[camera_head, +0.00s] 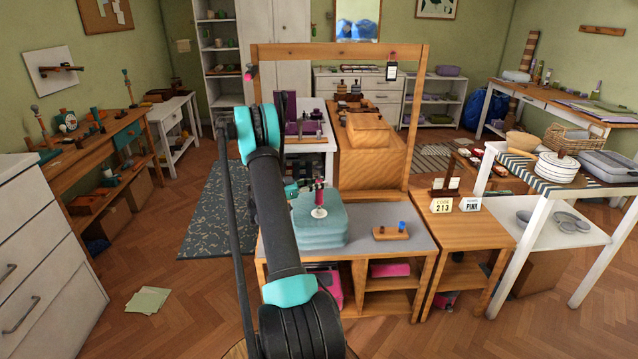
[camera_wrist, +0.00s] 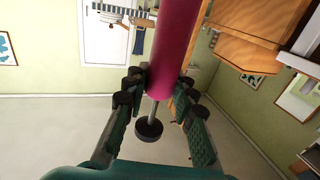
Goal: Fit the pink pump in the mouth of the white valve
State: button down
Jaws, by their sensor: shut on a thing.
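The pink pump (camera_head: 319,197) stands upright over the white valve (camera_head: 319,213) in the head view. The valve is a small white disc on top of a folded teal stack (camera_head: 318,237). The pump's lower end is right at or just above the valve; I cannot tell whether it touches or sits in the mouth. My gripper (camera_head: 306,187) reaches in from the left and is shut on the pump near its upper end. The wrist view shows the pink barrel (camera_wrist: 175,45), a thin rod and a dark round handle (camera_wrist: 149,128) between my fingers (camera_wrist: 158,98). The valve is outside the wrist view.
The teal stack lies on a grey-topped wooden bench (camera_head: 372,216) with a tall wooden frame (camera_head: 416,110) behind. A small wooden block with blue pegs (camera_head: 391,232) lies to the right.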

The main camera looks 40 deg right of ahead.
jog(key=shift+f, duration=1.25)
jog(key=c, duration=1.2)
grip_release()
jog(key=shift+o, duration=0.2)
jog(key=shift+a, duration=0.1)
jog(key=v, duration=1.2)
jog(key=shift+r, duration=0.1)
